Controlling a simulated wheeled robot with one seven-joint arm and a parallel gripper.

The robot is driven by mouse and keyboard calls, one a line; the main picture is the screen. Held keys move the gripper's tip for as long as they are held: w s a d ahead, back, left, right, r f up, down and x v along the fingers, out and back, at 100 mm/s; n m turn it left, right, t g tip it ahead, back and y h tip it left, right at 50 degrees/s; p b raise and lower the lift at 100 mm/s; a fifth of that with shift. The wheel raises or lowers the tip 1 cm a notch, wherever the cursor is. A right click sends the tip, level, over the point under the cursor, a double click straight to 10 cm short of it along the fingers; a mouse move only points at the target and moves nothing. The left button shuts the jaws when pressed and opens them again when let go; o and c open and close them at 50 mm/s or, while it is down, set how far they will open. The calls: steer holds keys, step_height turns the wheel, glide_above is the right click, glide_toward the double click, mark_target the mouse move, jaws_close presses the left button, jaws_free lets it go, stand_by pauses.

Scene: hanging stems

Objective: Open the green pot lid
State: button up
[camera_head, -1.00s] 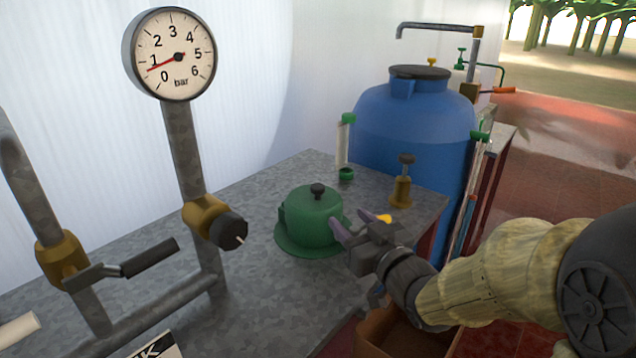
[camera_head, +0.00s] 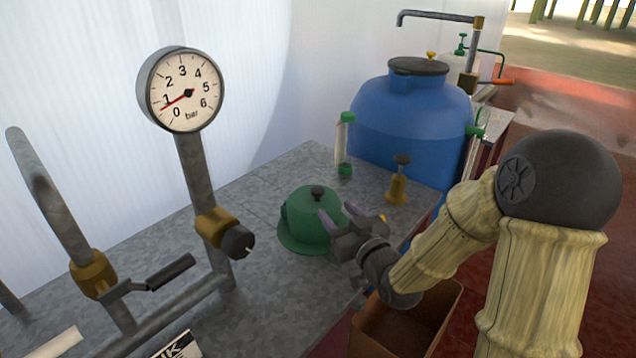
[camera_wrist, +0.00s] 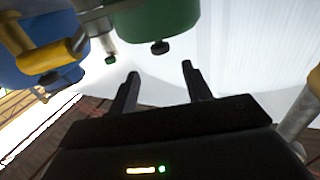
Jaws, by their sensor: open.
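The green pot (camera_head: 306,228) stands on the grey metal bench with its lid on. A dark round knob (camera_head: 318,192) tops the lid. In the wrist view the green pot (camera_wrist: 150,18) is at the top edge, and the knob (camera_wrist: 160,47) shows below it, just beyond the fingertips. My gripper (camera_head: 338,213) is at the right, near side of the pot, its fingers overlapping the pot's right edge in the head view. Its jaws (camera_wrist: 160,72) are open and empty, apart from the knob. I cannot tell whether a finger touches the pot.
A brass valve (camera_head: 397,190) stands right of the pot, and a clear tube with green caps (camera_head: 345,145) behind it. A pressure gauge (camera_head: 187,92) on pipework is at the left. A blue tank (camera_head: 412,115) stands behind. A brown bin (camera_head: 445,310) is below my forearm.

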mark_target(320, 192)
steer(key=x, duration=1)
steer(key=shift+f+p, duration=0.1)
steer(key=shift+p, duration=0.2)
jaws_close()
steer(key=shift+p, duration=0.3)
